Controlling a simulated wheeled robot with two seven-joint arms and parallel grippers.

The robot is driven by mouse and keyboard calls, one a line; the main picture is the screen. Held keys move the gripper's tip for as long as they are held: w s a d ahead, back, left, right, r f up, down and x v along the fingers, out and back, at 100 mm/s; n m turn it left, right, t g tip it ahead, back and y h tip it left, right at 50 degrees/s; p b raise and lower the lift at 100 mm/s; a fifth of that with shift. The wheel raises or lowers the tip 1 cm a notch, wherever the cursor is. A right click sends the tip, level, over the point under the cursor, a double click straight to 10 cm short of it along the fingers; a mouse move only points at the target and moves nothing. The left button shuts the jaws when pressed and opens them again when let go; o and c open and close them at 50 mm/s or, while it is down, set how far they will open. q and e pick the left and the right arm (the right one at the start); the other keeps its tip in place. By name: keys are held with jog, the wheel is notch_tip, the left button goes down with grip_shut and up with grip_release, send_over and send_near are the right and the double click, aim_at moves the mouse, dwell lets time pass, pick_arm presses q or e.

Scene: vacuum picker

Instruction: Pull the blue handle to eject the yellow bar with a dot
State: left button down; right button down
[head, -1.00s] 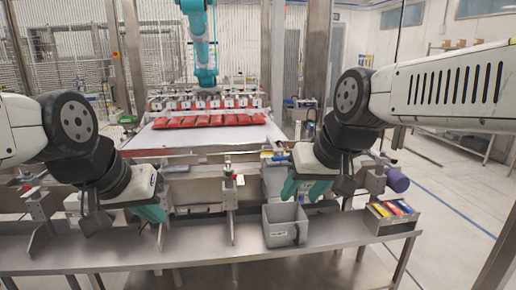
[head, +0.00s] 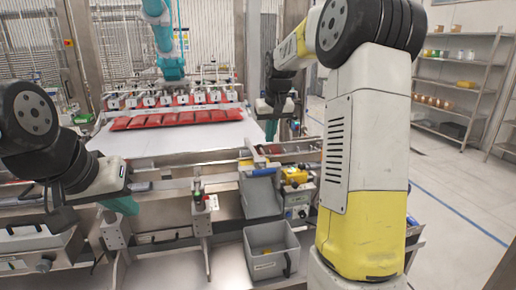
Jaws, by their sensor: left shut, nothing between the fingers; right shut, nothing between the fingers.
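My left gripper (head: 120,204) has teal fingers and hangs at the left over the front machinery, partly hidden by my arm. My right gripper (head: 271,128) is raised and reaches far forward, its teal fingers pointing down right of the red packs; it holds nothing visible. A yellow part (head: 294,176) sits on the machine's right side, beside a grey-blue angled chute (head: 262,172). I cannot make out a dot on it, nor pick out the blue handle for certain. A grey bin (head: 260,268) stands below on the steel table, with something small and yellowish inside.
Red packs (head: 180,119) lie in a row on a white surface (head: 165,142) under a line of suction heads. A teal robot arm (head: 165,40) hangs behind them. Shelves (head: 455,90) stand far right.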

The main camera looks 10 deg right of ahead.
jog(key=x, duration=0.9)
jog(key=shift+s+f, duration=0.1)
jog(key=shift+f, duration=0.25)
jog(key=shift+s+f, duration=0.2)
jog(key=shift+s, duration=1.7)
jog(key=shift+s+d, duration=0.1)
